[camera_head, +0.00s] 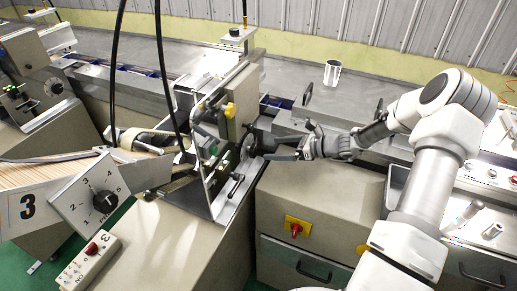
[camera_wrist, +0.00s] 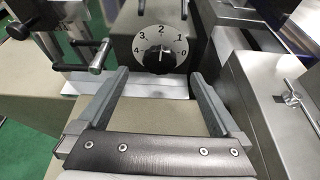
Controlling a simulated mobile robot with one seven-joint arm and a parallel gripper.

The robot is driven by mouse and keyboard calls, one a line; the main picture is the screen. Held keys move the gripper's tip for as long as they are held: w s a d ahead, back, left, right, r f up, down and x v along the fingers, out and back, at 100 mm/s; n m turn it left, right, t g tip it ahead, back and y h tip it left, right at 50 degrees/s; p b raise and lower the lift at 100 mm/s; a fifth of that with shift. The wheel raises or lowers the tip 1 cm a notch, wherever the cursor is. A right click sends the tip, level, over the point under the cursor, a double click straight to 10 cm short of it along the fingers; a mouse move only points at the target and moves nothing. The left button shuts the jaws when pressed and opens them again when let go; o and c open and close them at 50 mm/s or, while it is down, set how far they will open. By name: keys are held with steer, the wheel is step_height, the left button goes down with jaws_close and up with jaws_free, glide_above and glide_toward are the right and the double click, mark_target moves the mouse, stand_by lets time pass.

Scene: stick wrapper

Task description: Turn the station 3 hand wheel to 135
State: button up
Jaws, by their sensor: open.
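My gripper (camera_head: 290,142) is open and empty beside the station 3 machine. In the wrist view its two fingers (camera_wrist: 160,76) point towards a round dark wheel or knob (camera_wrist: 160,59), which appears between and beyond the fingertips. In the head view a dark round wheel (camera_head: 248,145) shows on the machine's side, just left of the fingers. I cannot tell whether a finger touches it.
A metal box (camera_wrist: 262,95) is close on the right.

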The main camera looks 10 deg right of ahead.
mark_target(256, 149)
steer(key=x, duration=0.7)
steer(key=shift+f, duration=0.1)
steer(key=c, duration=1.4)
